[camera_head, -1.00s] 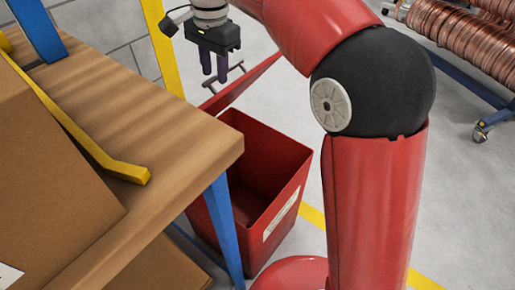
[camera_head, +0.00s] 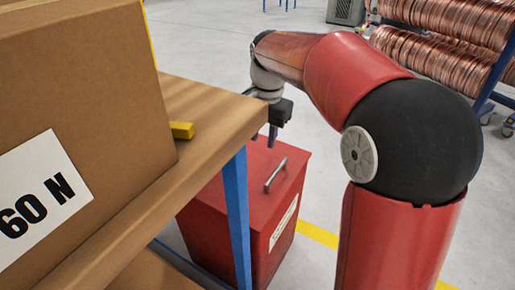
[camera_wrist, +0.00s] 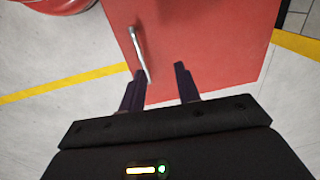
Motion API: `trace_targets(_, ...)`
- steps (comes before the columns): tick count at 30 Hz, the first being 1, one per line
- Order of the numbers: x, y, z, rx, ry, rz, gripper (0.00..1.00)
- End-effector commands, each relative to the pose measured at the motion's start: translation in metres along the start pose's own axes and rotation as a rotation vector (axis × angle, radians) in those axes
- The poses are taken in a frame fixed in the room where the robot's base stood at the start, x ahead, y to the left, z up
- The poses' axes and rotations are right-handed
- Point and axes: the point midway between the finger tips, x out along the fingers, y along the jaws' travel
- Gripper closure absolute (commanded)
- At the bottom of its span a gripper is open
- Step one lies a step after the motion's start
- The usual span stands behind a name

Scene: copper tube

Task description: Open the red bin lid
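The red bin (camera_head: 280,235) stands on the floor beside the wooden table. Its red lid (camera_head: 258,200) is flat and shut on top, with a metal bar handle (camera_head: 275,175) in the head view. The table's blue leg hides part of the bin. My gripper (camera_head: 272,138) is above the lid's far edge, behind the handle. In the wrist view the gripper (camera_wrist: 160,69) is open, its dark fingers apart with nothing held. The lid (camera_wrist: 215,35) lies beneath the fingers. The handle (camera_wrist: 138,48) is close to the left finger; I cannot tell whether they touch.
The wooden table (camera_head: 215,120) and its blue leg (camera_head: 237,215) stand just left of the bin. A large cardboard box (camera_head: 90,90) is on the table, with a yellow piece (camera_head: 182,130) beside it. Copper coils (camera_head: 440,55) stand at the back right.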

Motion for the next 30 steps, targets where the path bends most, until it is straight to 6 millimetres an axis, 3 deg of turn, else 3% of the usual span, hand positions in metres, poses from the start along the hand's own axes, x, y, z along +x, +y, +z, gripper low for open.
trace_targets(12, 0.005, 0.005, -0.004, 0.0, 0.0, 0.0, 0.67)
trace_targets(17, -0.002, 0.015, 0.002, -0.024, 0.017, -0.01, 0.67)
trace_targets(20, -0.014, 0.036, 0.015, -0.082, 0.058, -0.033, 0.67)
trace_targets(24, -0.029, 0.083, 0.045, -0.213, 0.148, -0.07, 0.67)
trace_targets(30, -0.026, 0.148, 0.091, -0.412, 0.292, -0.1, 0.67)
